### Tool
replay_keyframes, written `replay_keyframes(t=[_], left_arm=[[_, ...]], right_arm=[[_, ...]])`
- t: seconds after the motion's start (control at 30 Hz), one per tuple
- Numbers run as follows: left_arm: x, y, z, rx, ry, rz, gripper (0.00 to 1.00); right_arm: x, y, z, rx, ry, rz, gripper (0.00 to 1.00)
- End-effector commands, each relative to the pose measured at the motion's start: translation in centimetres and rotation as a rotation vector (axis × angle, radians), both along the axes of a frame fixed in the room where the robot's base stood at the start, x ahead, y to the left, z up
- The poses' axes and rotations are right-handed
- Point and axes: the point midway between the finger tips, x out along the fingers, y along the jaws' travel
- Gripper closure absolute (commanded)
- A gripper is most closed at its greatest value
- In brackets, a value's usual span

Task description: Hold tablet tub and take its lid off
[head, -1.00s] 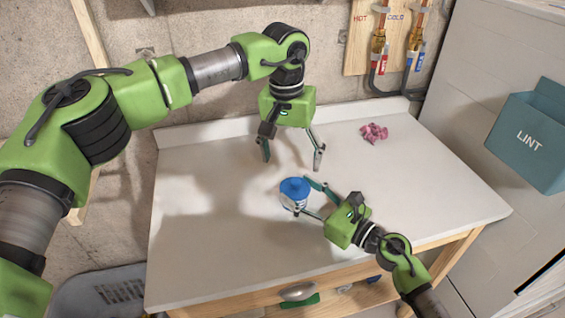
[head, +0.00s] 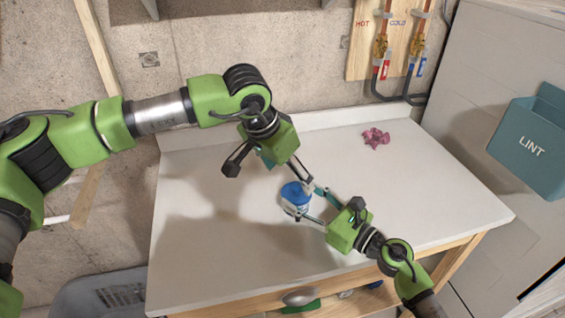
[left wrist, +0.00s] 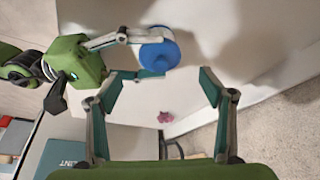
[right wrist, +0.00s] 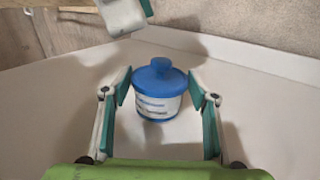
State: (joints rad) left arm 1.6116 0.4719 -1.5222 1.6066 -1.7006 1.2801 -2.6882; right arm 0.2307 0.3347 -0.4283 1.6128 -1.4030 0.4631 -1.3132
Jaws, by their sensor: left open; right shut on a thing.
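The tablet tub (head: 291,208) is a small white labelled tub standing upright on the worktop. Its blue lid (head: 295,192) with a round knob is on it. In the right wrist view the tub (right wrist: 157,107) and its lid (right wrist: 153,80) show between the fingers. My right gripper (head: 307,201) is shut on the tub from the right. My left gripper (head: 286,172) is open and empty, tilted above and behind the tub. In the left wrist view the lid (left wrist: 157,52) lies just beyond the open fingers (left wrist: 166,80); the tub's body is mostly hidden beneath it.
The white worktop (head: 220,250) is mostly clear. A crumpled pink thing (head: 376,138) lies at the back right. A teal lint bin (head: 532,145) hangs on the right. Hot and cold pipes (head: 383,50) are on the back wall. A drawer below the front edge is partly open.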

Motion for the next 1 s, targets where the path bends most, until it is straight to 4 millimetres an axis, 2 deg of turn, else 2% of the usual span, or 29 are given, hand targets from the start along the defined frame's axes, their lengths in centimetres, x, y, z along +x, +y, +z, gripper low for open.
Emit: replay_keyframes(t=[0.1,0.3,0.5,0.77,0.93,0.97,1.0], left_arm=[[0.6,-0.6,-2.2,0.001,0.003,0.001,0.26],[1.5,-1.3,-4.7,0.001,0.002,0.000,0.26],[1.8,-1.5,-5.9,0.001,0.002,0.000,0.26],[1.8,-1.6,-5.9,0.001,0.001,0.000,0.26],[1.8,-1.6,-5.9,0.000,0.001,0.001,0.67],[1.8,-1.6,-5.9,0.000,0.001,0.001,0.72],[1.8,-1.6,-5.9,0.000,0.001,0.001,0.72]], right_arm=[[0.0,0.0,0.0,-0.001,0.001,-0.001,0.85],[0.0,-0.1,0.0,-0.001,0.000,-0.001,0.85],[0.0,-0.1,0.0,-0.001,0.000,-0.002,0.85],[0.0,-0.1,0.0,-0.001,0.000,-0.002,0.85],[0.0,-0.1,-0.1,-0.001,0.000,-0.002,0.85],[0.0,-0.1,-0.1,-0.001,0.000,-0.002,0.85],[0.0,-0.1,-0.1,-0.001,0.000,-0.002,0.85]])
